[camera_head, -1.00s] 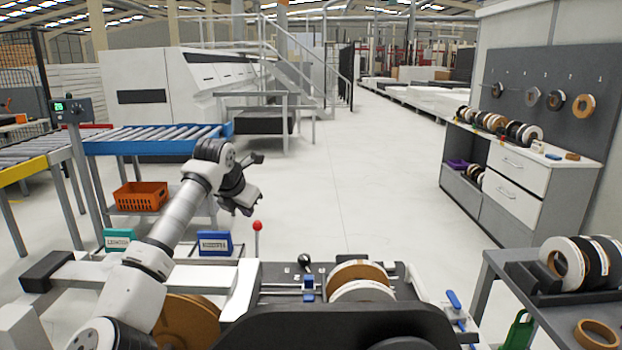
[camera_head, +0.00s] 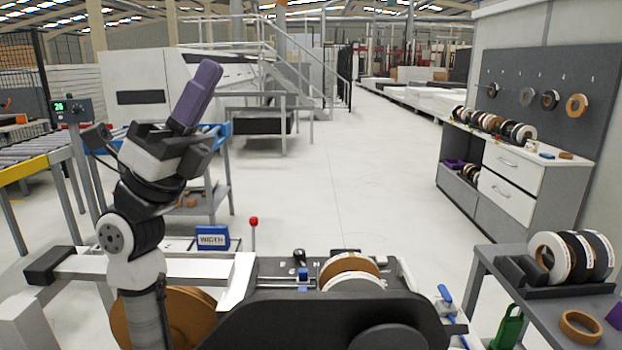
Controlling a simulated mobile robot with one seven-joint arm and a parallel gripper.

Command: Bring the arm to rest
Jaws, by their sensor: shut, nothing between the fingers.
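My arm rises at the left of the head view, folded upward in front of the roller conveyor. My gripper (camera_head: 172,142) is at its top, above the machine's left end, shut with nothing between the fingers. A purple block (camera_head: 197,92) stands up tilted to the right at the gripper's far end in the picture. I cannot tell whether it touches the gripper or is part of it. The fingertips are partly hidden.
The edge banding machine (camera_head: 325,318) with tape rolls lies below right. A blue WIDTH box (camera_head: 213,237) and a red-knobbed lever (camera_head: 253,222) stand near the arm. A roll-laden side table (camera_head: 560,320) is at the right. The middle floor is clear.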

